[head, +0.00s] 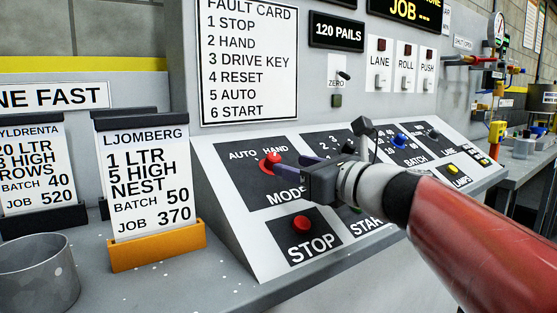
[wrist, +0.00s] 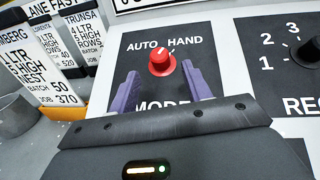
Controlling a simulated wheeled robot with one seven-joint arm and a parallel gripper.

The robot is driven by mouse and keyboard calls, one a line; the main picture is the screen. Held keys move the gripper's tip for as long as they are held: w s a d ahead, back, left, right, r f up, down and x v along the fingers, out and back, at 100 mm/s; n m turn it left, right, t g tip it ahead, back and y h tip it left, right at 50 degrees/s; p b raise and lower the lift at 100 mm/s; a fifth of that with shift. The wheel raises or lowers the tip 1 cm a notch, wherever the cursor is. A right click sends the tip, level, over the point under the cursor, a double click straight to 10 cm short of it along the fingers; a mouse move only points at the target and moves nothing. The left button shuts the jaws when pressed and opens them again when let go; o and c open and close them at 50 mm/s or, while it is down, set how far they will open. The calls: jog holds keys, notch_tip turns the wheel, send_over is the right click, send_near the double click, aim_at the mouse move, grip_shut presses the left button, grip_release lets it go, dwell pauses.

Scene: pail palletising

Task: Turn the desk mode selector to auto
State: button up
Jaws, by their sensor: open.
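The mode selector is a red knob (head: 270,161) on the black MODE plate of the sloped desk, with AUTO printed to its upper left and HAND to its upper right. In the wrist view the knob (wrist: 162,63) shows a short white mark near its top; I cannot tell exactly which word it points at. My gripper (head: 274,177) reaches in from the right in the head view. In the wrist view its purple fingers (wrist: 162,84) are apart, one on each side of and below the knob, with nothing between them. Contact with the knob is not visible.
A red STOP button (head: 302,224) sits just below the MODE plate. A numbered black dial (wrist: 308,52) is to the right. A fault card (head: 249,60) hangs above. Job cards in an orange holder (head: 157,247) and a grey pail (head: 38,273) stand left.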

aim_at(279, 178)
jog(key=x, duration=0.5)
jog(key=shift+w+a, duration=0.1)
jog(key=c, duration=1)
